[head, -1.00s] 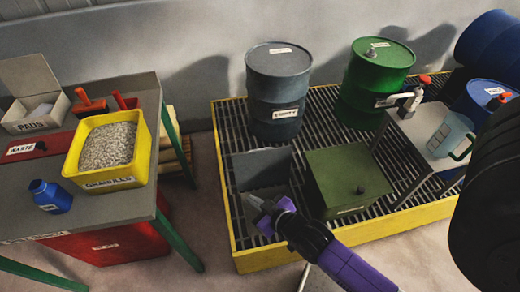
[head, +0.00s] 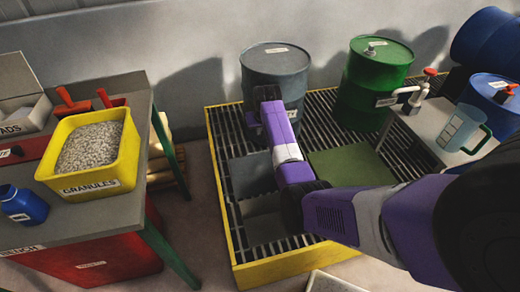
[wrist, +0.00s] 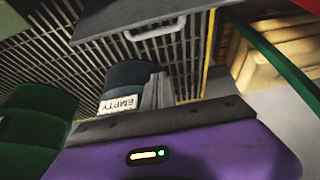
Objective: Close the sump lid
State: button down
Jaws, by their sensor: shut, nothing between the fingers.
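The sump lid (head: 250,176) is a grey panel standing raised at the back edge of the square sump opening (head: 264,226) in the grated floor. In the wrist view a grey plate with a pale handle (wrist: 128,28), apparently the lid's rear face, shows at the top. My gripper (wrist: 157,88) is shut and empty. It is behind the lid, close to the grey drum (head: 274,66), and apart from the handle. In the head view my purple hand covers part of the drum and its fingertips are hidden.
A yellow-edged grated platform (head: 228,222) carries the drums. A green drum (head: 374,80) and a small table with a jug (head: 462,128) stand farther right. A bench (head: 92,205) with yellow granules tub (head: 92,160) is at left.

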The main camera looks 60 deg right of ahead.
jog(key=b+x, duration=0.3)
jog(key=x, duration=0.7)
jog(key=shift+s+a+p, duration=0.85)
jog(key=shift+s+a, duration=0.7)
jog(key=shift+a, duration=0.05)
jog(key=shift+a, duration=0.1)
